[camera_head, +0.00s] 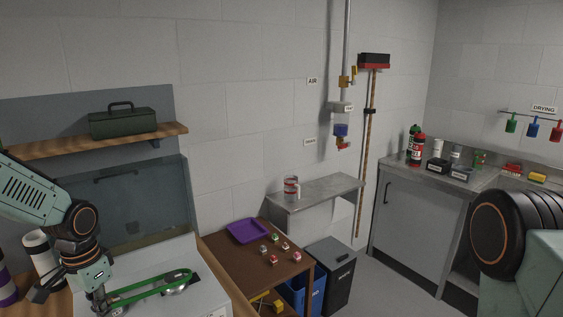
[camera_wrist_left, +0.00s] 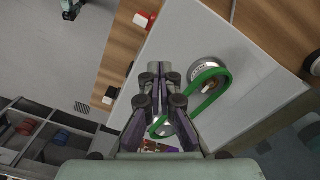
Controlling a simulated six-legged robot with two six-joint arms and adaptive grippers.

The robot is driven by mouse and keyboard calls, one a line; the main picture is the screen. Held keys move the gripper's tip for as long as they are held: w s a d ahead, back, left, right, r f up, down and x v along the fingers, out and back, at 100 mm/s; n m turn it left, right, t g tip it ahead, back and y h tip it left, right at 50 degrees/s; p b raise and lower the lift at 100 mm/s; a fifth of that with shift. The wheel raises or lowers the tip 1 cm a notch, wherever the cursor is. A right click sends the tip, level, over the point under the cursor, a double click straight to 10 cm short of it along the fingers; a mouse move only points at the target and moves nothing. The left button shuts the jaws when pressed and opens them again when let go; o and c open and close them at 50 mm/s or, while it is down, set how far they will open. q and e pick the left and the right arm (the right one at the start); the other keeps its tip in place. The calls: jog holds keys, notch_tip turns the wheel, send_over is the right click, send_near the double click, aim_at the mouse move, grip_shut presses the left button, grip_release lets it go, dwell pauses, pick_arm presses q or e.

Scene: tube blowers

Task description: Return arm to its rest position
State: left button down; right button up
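My left arm (camera_head: 45,200) comes in from the left, and its gripper (camera_head: 98,305) hangs low over the white-topped machine. In the left wrist view my left gripper (camera_wrist_left: 163,72) has its fingertips close together, with nothing visible between them. A green belt (camera_head: 150,287) lies on the machine and loops around a silver pulley (camera_head: 177,284); the belt also shows in the left wrist view (camera_wrist_left: 222,82), passing partly behind the fingers. The belt's near end is partly hidden by the gripper. My right arm (camera_head: 500,232) shows only as a link at the right edge; its gripper is out of view.
A clear raised lid (camera_head: 130,205) stands behind the machine, below a wooden shelf (camera_head: 60,142) with a green toolbox (camera_head: 122,120). A brown table (camera_head: 228,268) holds a purple tray (camera_head: 247,231) and several small parts. A white cylinder (camera_head: 40,255) stands near my left arm.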

pick_arm(q)
jog(key=w+d+t, duration=0.1)
jog(key=d, duration=0.1)
jog(key=w+d+f+n+t+h, duration=0.1)
jog(key=w+d, duration=0.1)
jog(key=w+d+f+n+t, duration=0.1)
jog(key=d, duration=0.1)
jog(key=shift+w+f+t+h+b, duration=0.2)
jog(key=shift+t+h+b, duration=0.1)
jog(key=shift+b, duration=0.1)
jog(key=s+d+f+n+t+b, duration=0.1)
jog(key=s+d+f+b, duration=0.25)
jog(key=f, duration=0.35)
jog(key=s+d+f+n+b, duration=0.1)
jog(key=s+d+f+b, duration=0.25)
jog(key=d+f, duration=0.2)
jog(key=s+d+f+g+y+b, duration=0.1)
jog(key=s+f+g+b, duration=0.3)
jog(key=s+f+b, duration=1.1)
jog(key=s+d+f, duration=0.1)
jog(key=s+f, duration=1)
jog(key=s, duration=0.1)
jog(key=shift+d+g+y, duration=0.25)
jog(key=shift+g+y, duration=0.05)
pick_arm(e)
notch_tip(320, 180, down, 23)
jog(key=shift+s+d, duration=0.2)
jog(key=shift+s, duration=0.1)
